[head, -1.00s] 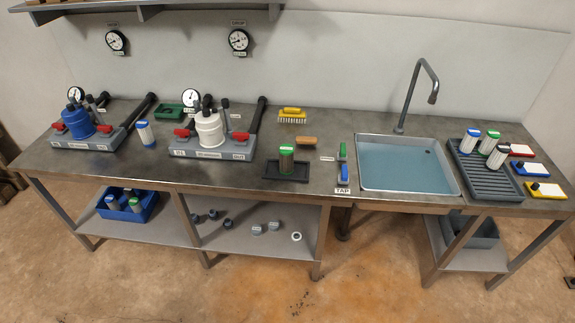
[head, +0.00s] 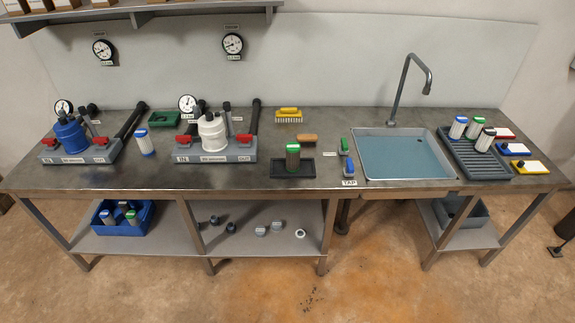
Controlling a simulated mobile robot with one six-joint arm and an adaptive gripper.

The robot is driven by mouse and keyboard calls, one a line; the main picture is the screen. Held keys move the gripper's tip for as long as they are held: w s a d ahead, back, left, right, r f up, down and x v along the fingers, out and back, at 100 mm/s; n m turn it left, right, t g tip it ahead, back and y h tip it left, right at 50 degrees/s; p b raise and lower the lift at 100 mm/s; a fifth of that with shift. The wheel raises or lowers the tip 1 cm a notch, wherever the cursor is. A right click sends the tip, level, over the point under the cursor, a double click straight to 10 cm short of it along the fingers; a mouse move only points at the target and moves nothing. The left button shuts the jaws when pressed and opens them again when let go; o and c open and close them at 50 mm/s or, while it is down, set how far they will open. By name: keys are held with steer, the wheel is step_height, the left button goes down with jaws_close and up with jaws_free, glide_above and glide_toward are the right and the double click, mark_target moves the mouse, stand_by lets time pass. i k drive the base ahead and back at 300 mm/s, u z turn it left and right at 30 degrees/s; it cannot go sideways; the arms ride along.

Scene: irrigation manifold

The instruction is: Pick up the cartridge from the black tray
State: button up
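The cartridge (head: 292,158) stands upright in the small black tray (head: 307,169) on the middle of the workbench. It has a green cap, and its body looks brownish with green edges. The tray lies flat near the bench's front edge, left of the sink. My gripper is not in the head view, so how it stands to the cartridge does not show.
The sink (head: 442,150) with its faucet (head: 405,88) is to the right. A wooden-handled tool (head: 307,137), a yellow brush (head: 288,114) and green and blue tap handles (head: 346,155) lie around the tray. A white filter housing (head: 212,132) stands to the left.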

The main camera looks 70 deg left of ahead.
mark_target(293, 149)
steer(key=z, duration=0.05)
steer(key=k, duration=1.7)
steer(key=u, duration=1.75)
steer(key=i, duration=0.95)
